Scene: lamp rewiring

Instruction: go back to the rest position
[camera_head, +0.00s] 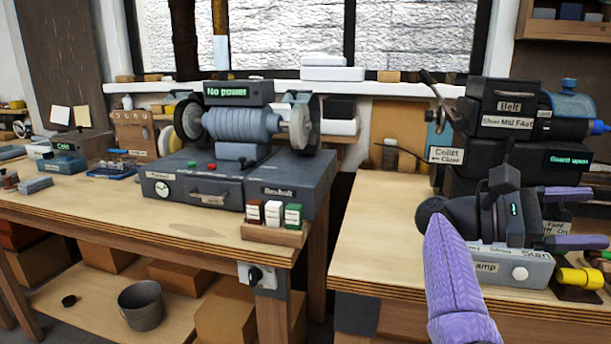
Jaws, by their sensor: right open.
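My right gripper (594,218) is in front of the machine on the right bench. Its two purple fingers point right and stand apart, one above the other, with nothing seen between them. My purple arm rises from the bottom edge to the dark wrist. The gripper covers part of the grey control box (512,268), whose front label partly reads "amp". I cannot tell whether the gripper touches the machine. My left gripper is not in view.
The belt machine (507,122) stands behind my gripper, with a yellow part (580,278) at lower right. A grinder (240,125) showing "No power" stands on the left bench (110,205). The right bench (385,225) is bare at its left. A gap separates the benches.

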